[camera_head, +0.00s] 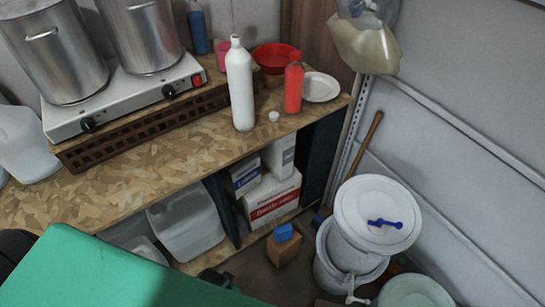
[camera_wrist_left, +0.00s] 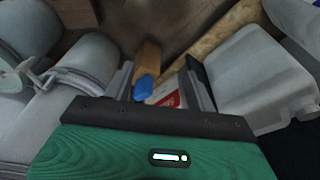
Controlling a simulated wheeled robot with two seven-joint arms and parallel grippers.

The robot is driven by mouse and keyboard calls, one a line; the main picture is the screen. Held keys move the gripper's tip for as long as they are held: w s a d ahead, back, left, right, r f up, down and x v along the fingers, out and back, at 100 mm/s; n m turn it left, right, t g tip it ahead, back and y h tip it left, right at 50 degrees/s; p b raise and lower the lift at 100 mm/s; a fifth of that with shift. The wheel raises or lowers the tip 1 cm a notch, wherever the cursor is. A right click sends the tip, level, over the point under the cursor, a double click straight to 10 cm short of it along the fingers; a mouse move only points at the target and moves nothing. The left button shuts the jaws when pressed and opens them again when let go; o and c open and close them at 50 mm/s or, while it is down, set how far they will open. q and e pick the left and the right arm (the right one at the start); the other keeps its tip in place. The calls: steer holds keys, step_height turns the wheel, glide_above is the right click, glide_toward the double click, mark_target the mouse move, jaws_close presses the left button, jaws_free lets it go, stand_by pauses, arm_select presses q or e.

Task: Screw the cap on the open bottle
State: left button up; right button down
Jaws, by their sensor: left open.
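A tall white bottle (camera_head: 240,85) stands upright near the front of the wooden counter (camera_head: 140,160). Its narrow top looks uncapped, but the opening is too small to make out. A small white cap (camera_head: 273,116) lies on the counter just right of its base. A red bottle (camera_head: 293,85) stands further right with a red top. My left gripper (camera_wrist_left: 160,85) is open in the left wrist view, with nothing between its fingers; it points down toward the floor, apart from the bottle and cap. My right gripper is in neither view.
A stove (camera_head: 125,95) with steel pots stands at the counter's left.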

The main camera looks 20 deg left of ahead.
arm_select(q)
step_height(320, 180, up, 28)
steer(key=f+t+b, duration=0.1)
steer(key=w+d+r+h, duration=0.1)
steer(key=w+d, duration=0.3)
steer(key=w, duration=0.4)
steer(key=w+d+r, duration=0.2)
steer(key=w+d, duration=0.3)
steer(key=w, duration=0.4)
steer(key=w+d+r+h, duration=0.1)
steer(key=w+d, duration=0.3)
steer(key=w, duration=0.4)
steer(key=w+a+r+n+y, duration=0.1)
steer(key=w+a+r+n, duration=0.2)
steer(key=w, duration=0.7)
steer(key=w+a+r+n+t+y, duration=0.1)
steer(key=w+a+r+n+y, duration=0.1)
steer(key=w+a+r, duration=0.6)
step_height(320, 180, up, 4)
steer(key=shift+w+f+n+y, duration=0.1)
steer(key=shift+w+n+y, duration=0.25)
steer(key=shift+w, duration=0.7)
steer(key=p, duration=0.2)
glide_above(274, 116)
steer(key=s, duration=0.2)
steer(key=f, duration=0.7)
steer(key=shift+w+d+f, duration=0.25)
steer(key=shift+d+f, duration=0.15)
